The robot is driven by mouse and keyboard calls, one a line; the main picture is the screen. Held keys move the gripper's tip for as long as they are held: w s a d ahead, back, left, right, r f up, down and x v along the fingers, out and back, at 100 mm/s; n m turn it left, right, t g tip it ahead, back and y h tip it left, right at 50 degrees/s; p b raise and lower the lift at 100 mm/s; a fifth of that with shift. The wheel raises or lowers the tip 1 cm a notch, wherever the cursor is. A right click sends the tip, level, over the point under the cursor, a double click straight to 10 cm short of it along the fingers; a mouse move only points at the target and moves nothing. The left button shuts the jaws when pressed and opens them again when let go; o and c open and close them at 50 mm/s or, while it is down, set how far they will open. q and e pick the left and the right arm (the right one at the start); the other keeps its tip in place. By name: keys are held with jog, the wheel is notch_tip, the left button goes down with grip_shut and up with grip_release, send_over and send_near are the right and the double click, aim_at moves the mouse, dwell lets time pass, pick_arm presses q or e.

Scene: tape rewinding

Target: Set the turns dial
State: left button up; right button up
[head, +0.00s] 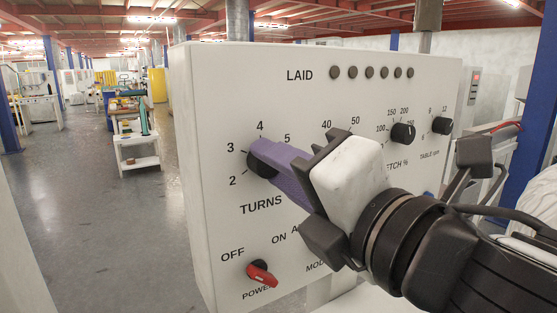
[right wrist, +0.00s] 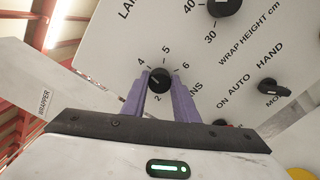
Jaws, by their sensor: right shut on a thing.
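The turns dial (head: 260,167) is a small black knob on the white panel's left side, above the label TURNS. Its scale numbers stand around it, with 2, 3, 4 and 5 readable in the head view. My right gripper (head: 264,152) has its purple fingers shut on the dial, hiding part of it and its scale. In the right wrist view, the dial (right wrist: 159,78) sits between the two fingertips, with 4, 5 and 6 above it. A small pale mark shows on the knob, but its exact reading is hard to tell. My left gripper is not in view.
The white control panel (head: 225,95) carries a row of dark LAID lamps (head: 369,72). A red power switch (head: 262,274) is below the dial. The stretch knob (head: 403,132) and table rpm knob (head: 442,125) are farther right. Open floor lies left of the panel.

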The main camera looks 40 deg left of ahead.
jog(key=m+p, duration=0.2)
jog(key=m, duration=0.8)
jog(key=shift+f+p, duration=0.1)
jog(key=shift+p, duration=0.2)
jog(key=shift+m, duration=0.3)
jog(key=o, duration=1.1)
jog(key=shift+c, duration=0.2)
jog(key=b+v, duration=0.1)
jog(key=v, duration=0.9)
jog(key=shift+d, duration=0.15)
